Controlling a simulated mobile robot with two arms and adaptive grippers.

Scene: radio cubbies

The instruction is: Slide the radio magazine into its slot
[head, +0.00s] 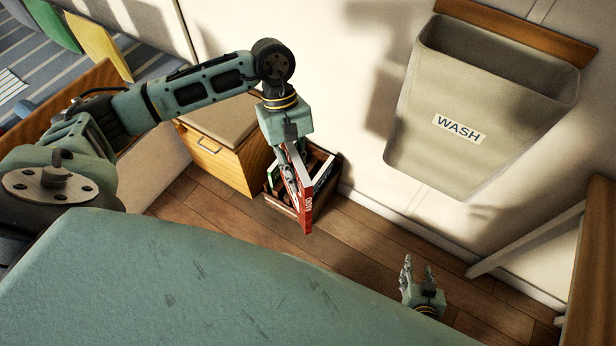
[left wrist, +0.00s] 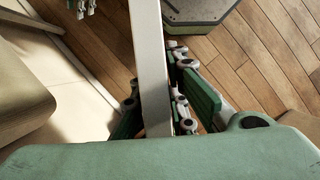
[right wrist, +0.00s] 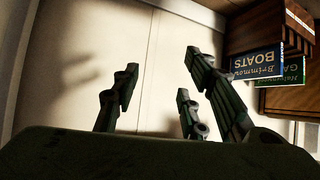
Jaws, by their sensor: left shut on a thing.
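The radio magazine (head: 306,206) is a thin red-and-white box with white lettering, hanging upright. My left gripper (head: 290,178) is shut on it. In the left wrist view it is a pale narrow edge (left wrist: 151,60) between the fingers (left wrist: 155,108). Behind it on the floor is a brown wooden crate (head: 329,186), which also shows in the right wrist view (right wrist: 248,32). The magazine overlaps the crate in the head view, and I cannot tell whether they touch. The slot itself is hidden. My right gripper (head: 418,270) is open and empty, low to the right.
A blue "BOATS" box (right wrist: 256,63) and a green box (right wrist: 293,72) show at the crate. A wooden cabinet (head: 222,155) stands left of it. A grey "WASH" bin (head: 480,110) hangs on the wall at right. The floor (head: 380,240) right of the crate is clear.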

